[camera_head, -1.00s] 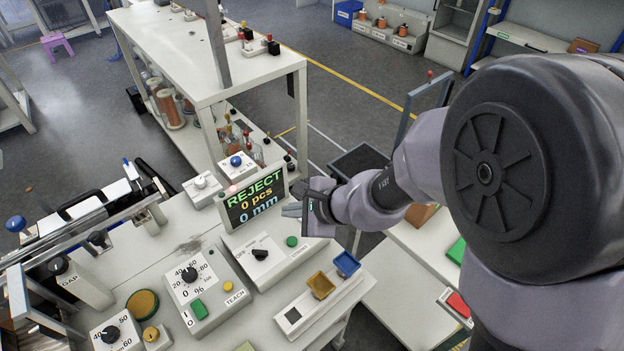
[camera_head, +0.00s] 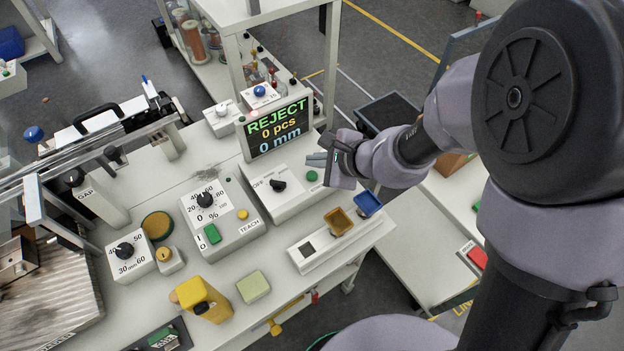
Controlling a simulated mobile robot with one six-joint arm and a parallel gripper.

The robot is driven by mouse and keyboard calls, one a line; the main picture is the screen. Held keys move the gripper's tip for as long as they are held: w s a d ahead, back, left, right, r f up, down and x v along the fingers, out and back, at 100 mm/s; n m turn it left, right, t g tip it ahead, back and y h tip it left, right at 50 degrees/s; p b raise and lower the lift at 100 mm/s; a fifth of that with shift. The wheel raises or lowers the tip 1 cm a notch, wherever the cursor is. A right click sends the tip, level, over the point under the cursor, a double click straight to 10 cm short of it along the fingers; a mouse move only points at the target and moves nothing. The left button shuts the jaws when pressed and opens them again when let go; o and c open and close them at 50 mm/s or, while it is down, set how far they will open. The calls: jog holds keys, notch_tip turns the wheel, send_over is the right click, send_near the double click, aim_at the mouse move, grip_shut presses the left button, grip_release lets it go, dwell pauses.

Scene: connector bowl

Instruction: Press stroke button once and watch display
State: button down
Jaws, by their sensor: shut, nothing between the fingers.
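The display (camera_head: 278,130) stands upright at the back of the bench. It reads "REJECT", "0 pcs" and "0 mm". In front of it is a white control box (camera_head: 262,196) with a black knob pointing near "OFF" and a round green button (camera_head: 312,176) at its right end. The button's own label is too small to read. My gripper (camera_head: 316,159) is shut and empty, its fingertips pointing left. In the picture they lie just above the green button and right of the display; I see no contact.
A dial box (camera_head: 238,236) marked "TEACH" with a green switch stands to the left. A sensor base (camera_head: 322,262) with yellow and blue bins lies in front. A yellow block (camera_head: 203,301) and pale green pad (camera_head: 253,287) sit near the front edge.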

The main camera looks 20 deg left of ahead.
aim_at(303, 170)
jog(key=shift+f+b, duration=0.65)
jog(key=shift+f, duration=0.35)
dwell(1.2)
jog(key=shift+f+b, duration=0.4)
jog(key=shift+b, duration=0.2)
jog(key=shift+f+b, duration=0.55)
jog(key=shift+b, duration=0.1)
dwell(0.5)
jog(key=shift+r, duration=0.15)
jog(key=shift+r+p, duration=0.7)
jog(key=shift+r, duration=0.15)
jog(key=shift+r+p, duration=1.95)
jog(key=shift+r, duration=0.5)
